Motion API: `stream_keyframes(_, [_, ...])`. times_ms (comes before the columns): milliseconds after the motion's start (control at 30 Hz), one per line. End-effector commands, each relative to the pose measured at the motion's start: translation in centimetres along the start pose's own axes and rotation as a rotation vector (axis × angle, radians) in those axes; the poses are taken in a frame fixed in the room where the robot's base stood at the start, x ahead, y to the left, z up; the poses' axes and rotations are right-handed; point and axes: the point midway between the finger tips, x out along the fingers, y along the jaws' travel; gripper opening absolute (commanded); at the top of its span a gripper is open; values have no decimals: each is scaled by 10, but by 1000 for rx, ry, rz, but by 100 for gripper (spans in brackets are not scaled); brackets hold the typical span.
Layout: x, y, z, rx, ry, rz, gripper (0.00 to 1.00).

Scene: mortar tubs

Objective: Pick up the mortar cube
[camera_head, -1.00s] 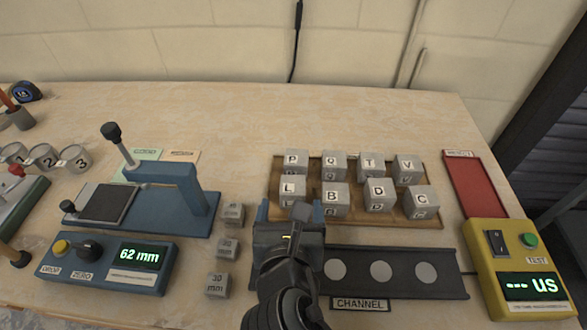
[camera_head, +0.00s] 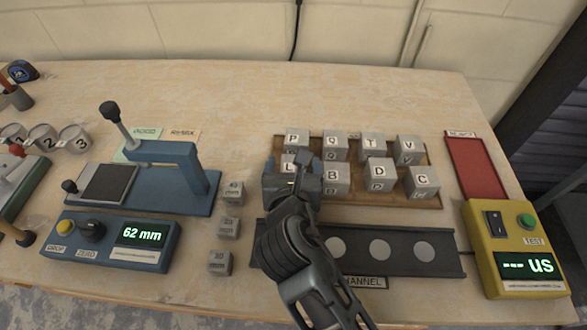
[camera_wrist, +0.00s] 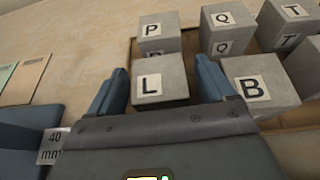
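Several grey mortar cubes with letter labels stand in two rows on a wooden tray (camera_head: 400,201). The back row holds P (camera_head: 296,140), Q (camera_head: 334,146), T (camera_head: 372,149) and V (camera_head: 408,149). The front row holds L (camera_wrist: 161,82), B (camera_head: 336,178), D (camera_head: 379,175) and C (camera_head: 421,182). My gripper (camera_head: 293,180) is over the left end of the front row and hides most of L in the head view. In the wrist view its open blue fingers (camera_wrist: 160,88) stand either side of L, with B just right of the right finger. I cannot tell whether they touch L.
Left are small gauge blocks (camera_head: 228,228) and a blue stand with a lever (camera_head: 178,178); its display box (camera_head: 110,238) reads 62 mm. A dark channel strip (camera_head: 445,258) lies in front. A red reject pad (camera_head: 477,168) and yellow tester (camera_head: 515,250) stand right.

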Motion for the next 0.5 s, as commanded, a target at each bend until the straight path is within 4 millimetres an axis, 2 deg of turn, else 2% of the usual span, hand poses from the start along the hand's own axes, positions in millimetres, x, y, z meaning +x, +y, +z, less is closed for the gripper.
stream_keyframes(67, [0,0,0,0,0,0,75])
stream_keyframes(500, [0,0,0,0,0,0,33])
